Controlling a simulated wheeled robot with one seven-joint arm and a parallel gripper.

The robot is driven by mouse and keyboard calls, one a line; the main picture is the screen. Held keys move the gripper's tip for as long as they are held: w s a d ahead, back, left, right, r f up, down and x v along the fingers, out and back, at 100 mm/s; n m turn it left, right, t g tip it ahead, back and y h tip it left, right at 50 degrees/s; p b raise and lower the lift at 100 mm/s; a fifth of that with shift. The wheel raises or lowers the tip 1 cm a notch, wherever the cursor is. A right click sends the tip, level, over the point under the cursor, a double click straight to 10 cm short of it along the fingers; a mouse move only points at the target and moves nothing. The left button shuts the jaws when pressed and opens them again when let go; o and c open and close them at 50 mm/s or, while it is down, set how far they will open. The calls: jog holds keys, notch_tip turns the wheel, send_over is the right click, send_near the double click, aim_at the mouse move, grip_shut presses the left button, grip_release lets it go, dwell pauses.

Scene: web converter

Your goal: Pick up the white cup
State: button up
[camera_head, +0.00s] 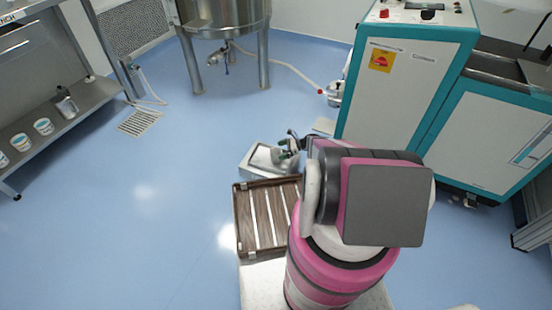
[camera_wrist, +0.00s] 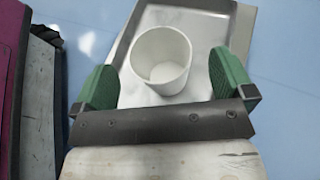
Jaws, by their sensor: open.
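The white cup (camera_wrist: 160,58) shows in the wrist view, open side up, on a flat metal tray (camera_wrist: 215,18). My gripper (camera_wrist: 163,76) is open, with one green finger pad on each side of the cup. Gaps show between the pads and the cup in this view; whether the fingers are low enough to straddle it I cannot tell. In the head view my gripper (camera_head: 288,147) is over the tray (camera_head: 254,163). There the cup cannot be clearly made out behind the gripper.
A brown slatted crate (camera_head: 243,222) sits beside the tray, close to my arm. A teal-and-white machine (camera_head: 400,95) stands to the right. A steel tank (camera_head: 225,18) is at the back, and a metal shelf (camera_head: 75,105) with several tubs is at left. The blue floor between is clear.

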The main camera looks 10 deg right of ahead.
aim_at(276, 152)
jog(key=x, duration=0.3)
jog(key=shift+a+f, duration=0.25)
jog(key=shift+a, duration=0.1)
jog(key=shift+c, duration=0.4)
jog(key=c, duration=0.9)
jog(key=shift+c, duration=0.2)
